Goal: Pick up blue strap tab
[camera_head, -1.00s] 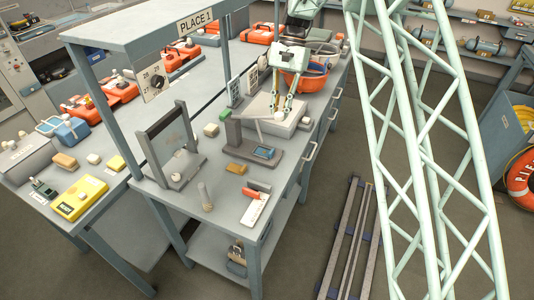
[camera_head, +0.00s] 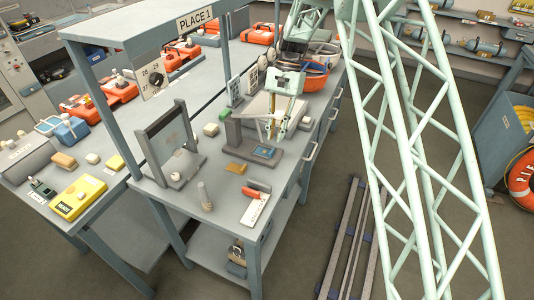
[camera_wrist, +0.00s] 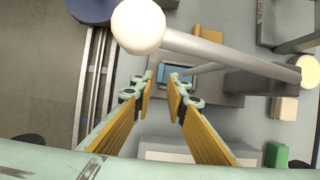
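No part clearly reads as a blue strap tab. A small blue rectangle (camera_head: 264,152) lies on a dark grey stand (camera_head: 244,139) on the bench; whether it is the tab or a screen I cannot tell. In the wrist view the blue rectangle (camera_wrist: 178,74) shows just beyond my fingertips. My gripper (camera_head: 276,130) is over the stand, its fingers pointing down, with a gap between them and nothing held. The wrist view shows the open fingers (camera_wrist: 160,82) with yellow inner faces. The height between fingertips and blue rectangle is unclear.
A grey rod with a white ball (camera_wrist: 138,27) crosses close to my fingers in the wrist view.

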